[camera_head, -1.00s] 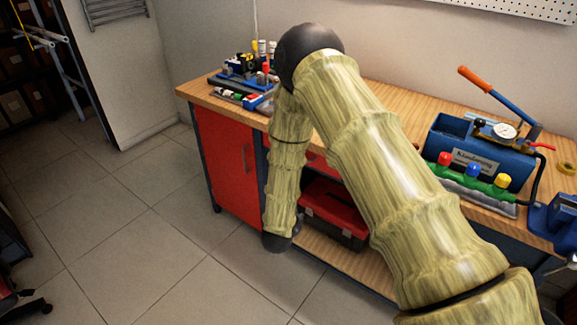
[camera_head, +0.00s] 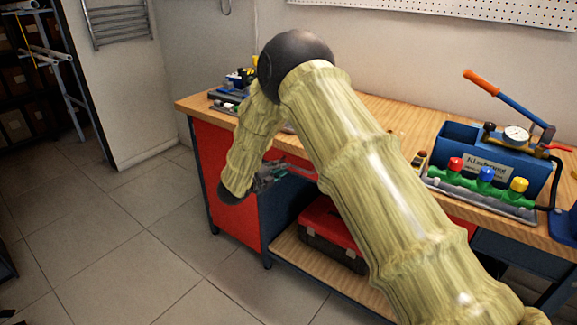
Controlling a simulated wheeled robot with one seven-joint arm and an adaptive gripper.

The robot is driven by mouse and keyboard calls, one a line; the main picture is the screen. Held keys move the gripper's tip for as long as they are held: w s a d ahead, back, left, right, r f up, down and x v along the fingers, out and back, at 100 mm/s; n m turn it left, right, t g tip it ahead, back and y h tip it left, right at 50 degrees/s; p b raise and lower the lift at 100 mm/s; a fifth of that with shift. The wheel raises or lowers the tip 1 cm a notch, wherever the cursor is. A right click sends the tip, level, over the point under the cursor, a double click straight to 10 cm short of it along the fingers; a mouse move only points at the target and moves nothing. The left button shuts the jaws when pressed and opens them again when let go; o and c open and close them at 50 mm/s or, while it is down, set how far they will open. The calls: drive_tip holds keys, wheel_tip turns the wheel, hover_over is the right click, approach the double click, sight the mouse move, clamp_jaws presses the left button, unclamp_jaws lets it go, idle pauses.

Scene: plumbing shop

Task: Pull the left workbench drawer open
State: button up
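The workbench has a wooden top (camera_head: 392,112) and a red cabinet door (camera_head: 222,180) at its left end. The left drawer lies under the top, right of that door. My arm and gripper hide most of it, so I cannot tell how far it is open. My gripper (camera_head: 290,172) shows partly behind the arm's lower link, in front of the drawer area just below the top. Its fingers point to the right, towards the bench. Whether they touch a handle, or are open or shut, is not clear.
A red and black toolbox (camera_head: 332,232) sits on the lower shelf. On the top stand a blue test pump (camera_head: 490,160), a green manifold (camera_head: 478,187) with coloured caps, and small parts at the left end. The tiled floor (camera_head: 130,245) at left is clear.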

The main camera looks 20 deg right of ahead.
drive_tip(key=shift+x, duration=3.05)
